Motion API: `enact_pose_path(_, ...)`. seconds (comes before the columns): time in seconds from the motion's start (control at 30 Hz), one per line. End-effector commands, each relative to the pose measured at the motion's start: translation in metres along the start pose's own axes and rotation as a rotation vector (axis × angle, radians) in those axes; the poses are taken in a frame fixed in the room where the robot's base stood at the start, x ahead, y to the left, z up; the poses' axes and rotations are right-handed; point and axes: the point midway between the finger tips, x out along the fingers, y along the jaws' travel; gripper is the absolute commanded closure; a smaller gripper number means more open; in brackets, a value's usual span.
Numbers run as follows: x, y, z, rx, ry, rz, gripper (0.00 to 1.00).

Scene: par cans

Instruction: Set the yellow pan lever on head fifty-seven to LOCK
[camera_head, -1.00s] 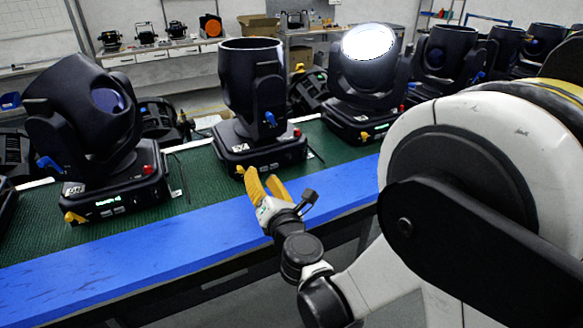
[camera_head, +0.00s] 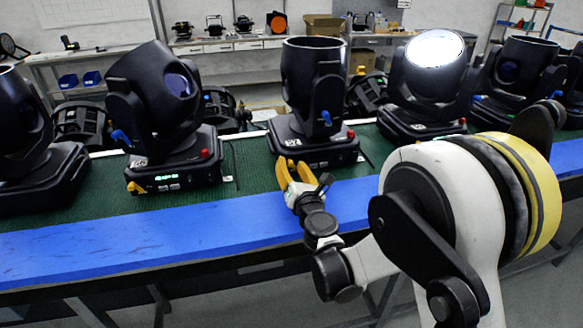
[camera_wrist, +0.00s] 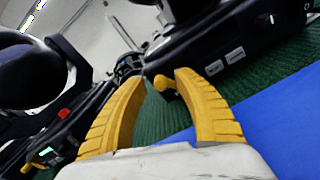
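The middle moving head (camera_head: 312,90) stands upright on its black base; its white label seems to read 57 but is tiny. Its yellow pan lever (camera_head: 291,163) is at the base's front left corner. In the wrist view the lever (camera_wrist: 164,86) shows as a small yellow knob near the fingertips, closer to the right finger; I cannot tell if they touch. My gripper (camera_head: 291,168) is open, its yellow fingers pointing at that corner. It also shows in the wrist view (camera_wrist: 158,78), with nothing held. Any LOCK marking is not readable.
A tilted head (camera_head: 160,95) stands to the left with its own yellow lever (camera_head: 135,187). A head with a lit lens (camera_head: 430,80) stands to the right. The green mat (camera_head: 255,180) and blue table edge (camera_head: 180,232) are clear in front.

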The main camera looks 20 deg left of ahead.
Motion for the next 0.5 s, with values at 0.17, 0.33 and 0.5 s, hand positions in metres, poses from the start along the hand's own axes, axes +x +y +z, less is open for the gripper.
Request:
enact_pose_path(0.17,0.0018,0.0000,0.0004,0.000,0.000,0.000,0.63)
enact_pose_path(0.33,0.0016,0.0000,0.0005,0.000,0.000,0.000,0.82)
enact_pose_path(0.5,0.0015,0.0000,0.0005,0.001,0.000,0.000,1.00)
